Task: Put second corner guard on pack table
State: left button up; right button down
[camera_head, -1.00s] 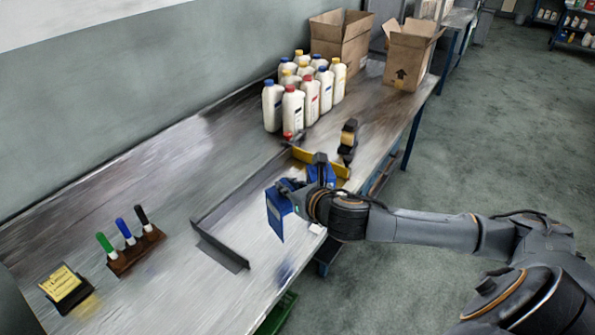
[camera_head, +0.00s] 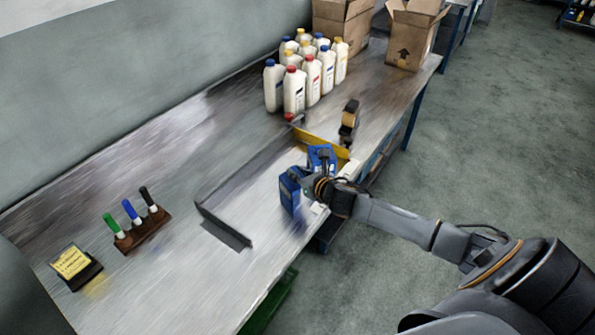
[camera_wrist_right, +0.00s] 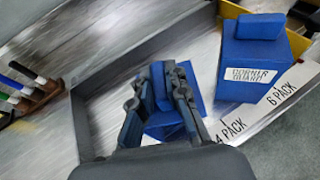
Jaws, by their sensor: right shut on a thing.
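My right gripper (camera_head: 304,179) is shut on a blue corner guard (camera_head: 289,192), held at the front part of the pack table (camera_head: 185,262), close to its surface; I cannot tell whether it touches. In the right wrist view the held guard (camera_wrist_right: 153,92) shows between the fingers (camera_wrist_right: 158,88), beside the "4 PACK" label (camera_wrist_right: 232,127). Another blue corner guard (camera_head: 321,156) stands just behind it, by the yellow strip. In the wrist view that guard (camera_wrist_right: 252,62) bears a "CORNER GUARD" label and stands by the "6 PACK" label (camera_wrist_right: 283,94). My left gripper is not in view.
A dark angled rail (camera_head: 248,176) runs behind and left of the guards. A yellow strip (camera_head: 318,141) and a dark tape dispenser (camera_head: 349,121) lie beyond. White bottles (camera_head: 311,79) and open cartons (camera_head: 409,36) stand farther back. Markers in a holder (camera_head: 143,233) stand left.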

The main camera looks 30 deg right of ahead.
jog(key=shift+f, duration=0.1)
jog(key=c, duration=1.3)
grip_release()
jog(key=shift+c, duration=0.2)
jog(key=shift+r, duration=0.2)
jog(key=shift+s, duration=0.3)
jog(key=b+v, duration=0.1)
jog(key=v, duration=1)
jog(key=shift+s+b, duration=0.2)
jog(key=shift+b, duration=0.15)
